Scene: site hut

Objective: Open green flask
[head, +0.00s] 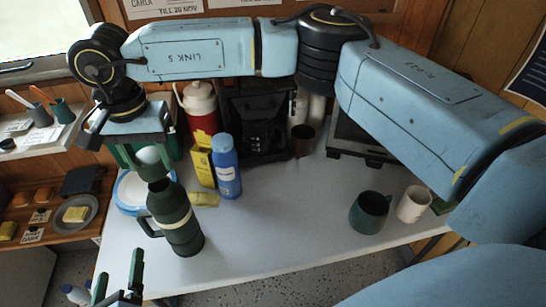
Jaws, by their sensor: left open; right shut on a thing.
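The green flask (178,224) stands near the left front part of the white table, with a pale band and a handle on its left side.
A blue bottle (227,168), yellow box (201,165) and red flask (200,110) stand behind. A blue-rimmed plate (131,192) is close on the left. A green mug (370,212) and white mug (413,204) are at right. The table's middle (290,210) is clear.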

